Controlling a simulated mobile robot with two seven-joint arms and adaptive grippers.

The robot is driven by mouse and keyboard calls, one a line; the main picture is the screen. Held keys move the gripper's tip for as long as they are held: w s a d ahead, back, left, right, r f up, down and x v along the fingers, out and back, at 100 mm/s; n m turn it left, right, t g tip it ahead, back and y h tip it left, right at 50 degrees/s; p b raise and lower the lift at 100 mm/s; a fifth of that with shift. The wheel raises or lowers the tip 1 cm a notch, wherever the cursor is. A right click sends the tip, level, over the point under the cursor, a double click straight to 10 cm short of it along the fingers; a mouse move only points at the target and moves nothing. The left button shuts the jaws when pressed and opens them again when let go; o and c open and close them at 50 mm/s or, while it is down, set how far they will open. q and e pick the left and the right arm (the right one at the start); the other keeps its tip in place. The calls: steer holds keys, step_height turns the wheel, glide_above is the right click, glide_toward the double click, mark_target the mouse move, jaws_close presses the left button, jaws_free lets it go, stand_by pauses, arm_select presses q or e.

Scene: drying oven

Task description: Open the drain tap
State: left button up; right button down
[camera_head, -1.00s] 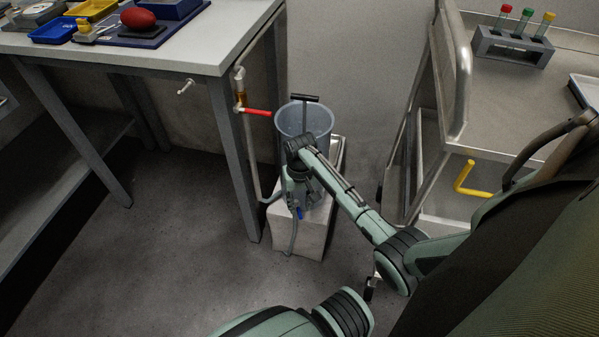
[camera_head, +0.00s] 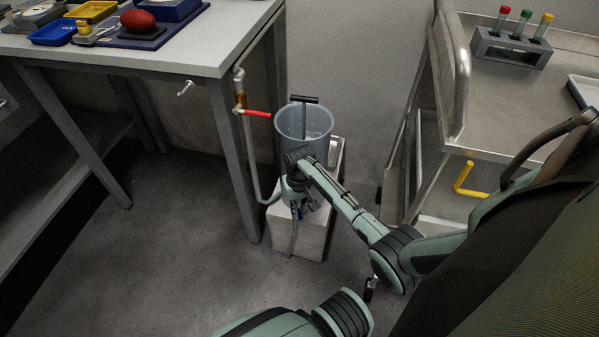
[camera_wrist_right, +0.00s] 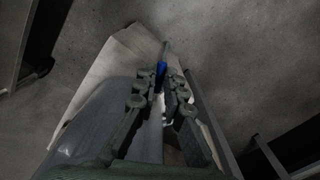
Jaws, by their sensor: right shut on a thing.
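The drain tap's blue handle (camera_head: 296,210) sits low on the front of a grey bucket (camera_head: 289,136), above a thin grey hose (camera_head: 292,238). My right gripper (camera_head: 303,203) reaches down in front of the bucket, mostly seen from behind. In the right wrist view the blue handle (camera_wrist_right: 160,72) lies between the fingertips of my right gripper (camera_wrist_right: 161,85), which is shut on it. The tap's body is largely hidden by the fingers. My left gripper is not in view.
The bucket stands on a pale block (camera_head: 300,238). A pipe with a red lever (camera_head: 256,113) runs beside it, by the bench leg (camera_head: 234,160). A steel trolley (camera_head: 500,110) with a tube rack (camera_head: 512,47) stands right. The floor at front left is clear.

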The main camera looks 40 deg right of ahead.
steer(key=shift+a+m, duration=0.1)
steer(key=shift+m, duration=0.2)
steer(key=shift+w+a+m, duration=0.25)
steer(key=shift+a+m, duration=0.05)
steer(key=shift+m, duration=0.55)
steer(key=shift+w+a+m, duration=0.2)
steer(key=shift+a+m, duration=0.05)
steer(key=shift+m, duration=0.65)
steer(key=shift+w+a+m, duration=0.25)
steer(key=shift+a+m, duration=0.05)
steer(key=shift+m, duration=0.55)
steer(key=c, duration=1.6)
jaws_free()
steer(key=shift+r, duration=0.1)
step_height(320, 180, up, 12)
steer(key=shift+f, duration=0.1)
